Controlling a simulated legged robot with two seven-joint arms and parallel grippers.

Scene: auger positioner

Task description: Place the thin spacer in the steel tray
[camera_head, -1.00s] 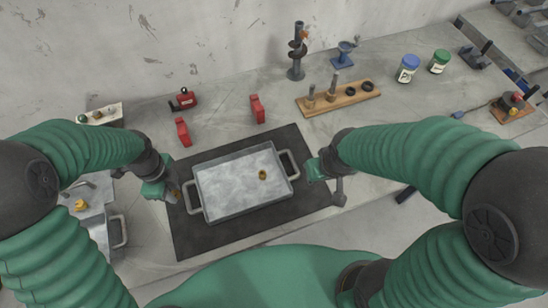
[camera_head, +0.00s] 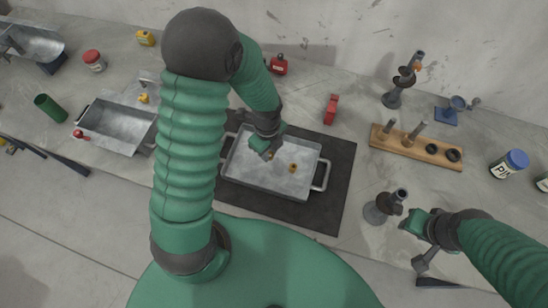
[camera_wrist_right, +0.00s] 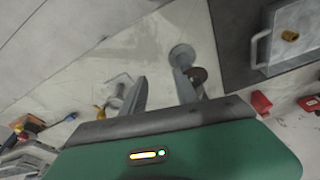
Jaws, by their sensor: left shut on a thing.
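The steel tray (camera_head: 253,180) lies on a black mat (camera_head: 340,180). A small brass-coloured ring (camera_head: 292,168) lies on its floor; the ring and a tray corner also show in the right wrist view (camera_wrist_right: 290,36). My left gripper (camera_head: 269,154) is over the inside of the tray, left of the ring, pointing down. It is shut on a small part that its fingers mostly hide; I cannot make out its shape. My right gripper (camera_head: 408,226) is off the mat to the right, near a grey stand (camera_head: 378,212). In the right wrist view its fingers (camera_wrist_right: 160,88) are apart, with nothing clearly held.
A wooden board (camera_head: 415,147) with pegs and black rings lies to the right, behind the stand. Red blocks (camera_head: 331,109) stand behind the mat. My left arm covers part of the bench between the two trays.

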